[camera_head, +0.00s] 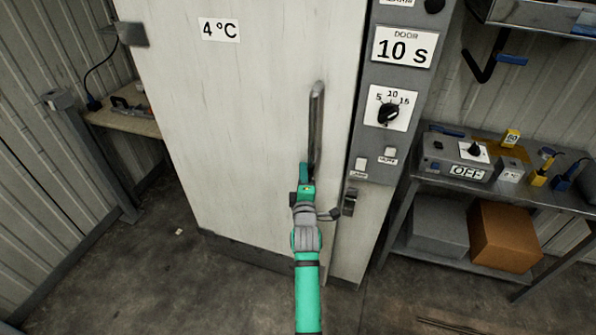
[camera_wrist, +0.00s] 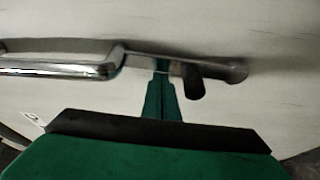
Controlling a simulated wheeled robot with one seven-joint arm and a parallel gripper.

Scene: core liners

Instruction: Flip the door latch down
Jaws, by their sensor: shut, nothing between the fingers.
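The pale door (camera_head: 240,120) stands upright and looks closed, with a long metal handle (camera_head: 316,120) near its right edge. A small dark metal latch-like fitting (camera_head: 349,203) sits on the frame, right of my gripper. My gripper (camera_head: 306,172) is shut and empty at the handle's lower end, hiding part of it. In the wrist view the shut green fingers (camera_wrist: 162,72) reach the metal strip beyond the bend of the handle (camera_wrist: 60,68). A short dark stub (camera_wrist: 194,82) is just right of the fingers. I cannot tell whether they touch.
A control panel (camera_head: 395,105) with a dial is right of the door. A metal shelf (camera_head: 500,190) with boxes stands further right, and a wooden-topped bench (camera_head: 125,122) is at left. The floor (camera_head: 150,260) at front left is mostly clear.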

